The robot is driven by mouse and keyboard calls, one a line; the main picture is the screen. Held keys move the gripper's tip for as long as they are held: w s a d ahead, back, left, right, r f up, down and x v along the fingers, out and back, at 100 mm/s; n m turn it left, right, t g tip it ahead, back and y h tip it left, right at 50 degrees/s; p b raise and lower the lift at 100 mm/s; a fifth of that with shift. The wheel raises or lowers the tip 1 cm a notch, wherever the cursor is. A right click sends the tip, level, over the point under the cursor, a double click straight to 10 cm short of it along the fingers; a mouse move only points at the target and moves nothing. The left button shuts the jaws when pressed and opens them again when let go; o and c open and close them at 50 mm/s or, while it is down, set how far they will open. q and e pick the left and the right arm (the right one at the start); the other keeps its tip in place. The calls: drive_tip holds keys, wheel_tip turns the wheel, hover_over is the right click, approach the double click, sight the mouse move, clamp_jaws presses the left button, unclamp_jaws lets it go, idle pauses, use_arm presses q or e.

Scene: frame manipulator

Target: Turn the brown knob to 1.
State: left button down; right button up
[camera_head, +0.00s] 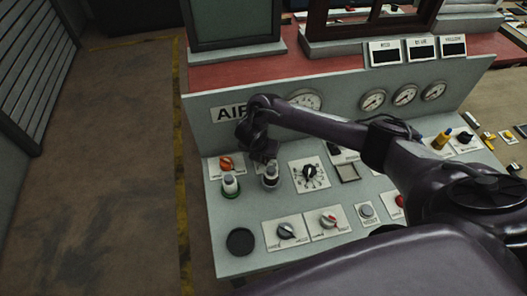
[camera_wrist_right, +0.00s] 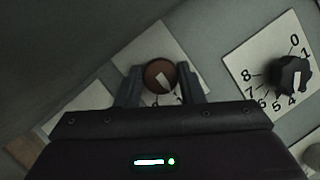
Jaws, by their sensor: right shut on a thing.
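The brown knob (camera_wrist_right: 155,70) sits on a white plate (camera_wrist_right: 148,42) in the right wrist view, with a pale pointer mark on its top. My right gripper (camera_wrist_right: 160,88) is shut on it, one finger on each side. My left gripper is not in view.
A black knob (camera_head: 310,172) on a numbered white dial stands just right of the gripper. An orange knob (camera_head: 226,162) and capped buttons (camera_head: 230,184) are close on the left and front. Gauges (camera_head: 373,99) line the upright panel behind.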

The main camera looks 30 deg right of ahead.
drive_tip(key=o, duration=1)
drive_tip(key=shift+r, duration=0.1)
drive_tip(key=p+v, duration=0.3)
drive_tip(key=v, duration=0.4)
drive_tip(key=shift+r, duration=0.25)
drive_tip(key=shift+s+a, duration=0.1)
drive_tip(key=shift+a, duration=0.05)
